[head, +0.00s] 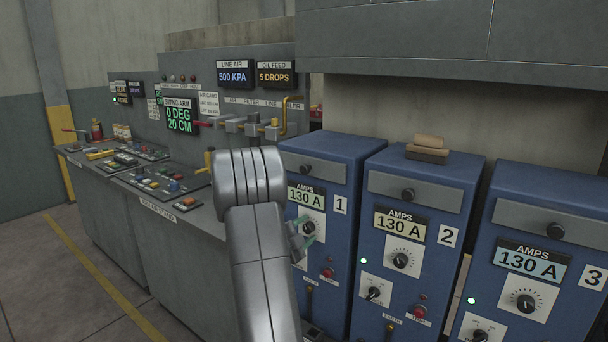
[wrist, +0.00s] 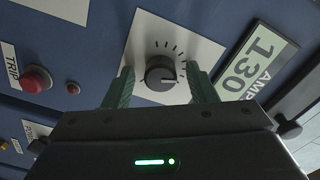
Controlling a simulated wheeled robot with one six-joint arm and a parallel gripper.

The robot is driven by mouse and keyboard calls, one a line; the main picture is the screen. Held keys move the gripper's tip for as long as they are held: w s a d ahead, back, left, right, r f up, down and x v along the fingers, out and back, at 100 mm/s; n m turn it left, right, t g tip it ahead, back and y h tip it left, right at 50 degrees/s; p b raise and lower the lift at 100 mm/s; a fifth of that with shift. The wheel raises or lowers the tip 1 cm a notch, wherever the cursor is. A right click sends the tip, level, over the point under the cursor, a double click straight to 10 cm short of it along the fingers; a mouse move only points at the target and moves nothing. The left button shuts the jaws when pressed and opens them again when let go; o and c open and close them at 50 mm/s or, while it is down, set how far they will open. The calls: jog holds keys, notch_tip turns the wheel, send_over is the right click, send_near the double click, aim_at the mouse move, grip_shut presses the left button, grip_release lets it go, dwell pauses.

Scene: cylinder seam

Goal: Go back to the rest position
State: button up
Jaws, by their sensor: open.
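My gripper (wrist: 160,82) has its two green fingers apart, one on each side of a black dial knob (wrist: 160,70) in the wrist view. I cannot tell whether the fingers touch the knob. The knob sits on a white scale plate on a blue cabinet, next to a display (wrist: 252,62) reading 130. In the head view my arm reaches to blue cabinet 1 (head: 335,155), with my gripper (head: 304,238) at its dial. The arm hides part of that cabinet's front. Its display (head: 306,197) reads 130 A.
Blue cabinets 2 (head: 440,180) and 3 (head: 570,195) stand to the right, both reading 130 A. A brown block (head: 428,148) lies on cabinet 2. A grey console (head: 165,220) with small controls is on the left. A red TRIP button (wrist: 36,79) is left of the knob. Floor is clear at lower left.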

jog(key=m, duration=0.6)
jog(key=shift+r, duration=0.1)
jog(key=m+p, duration=0.1)
jog(key=m, duration=0.2)
jog(key=shift+m+p, duration=0.35)
jog(key=shift+m, duration=0.05)
jog(key=shift+m+p, duration=0.8)
jog(key=shift+m, duration=0.4)
jog(key=shift+s+a, duration=0.1)
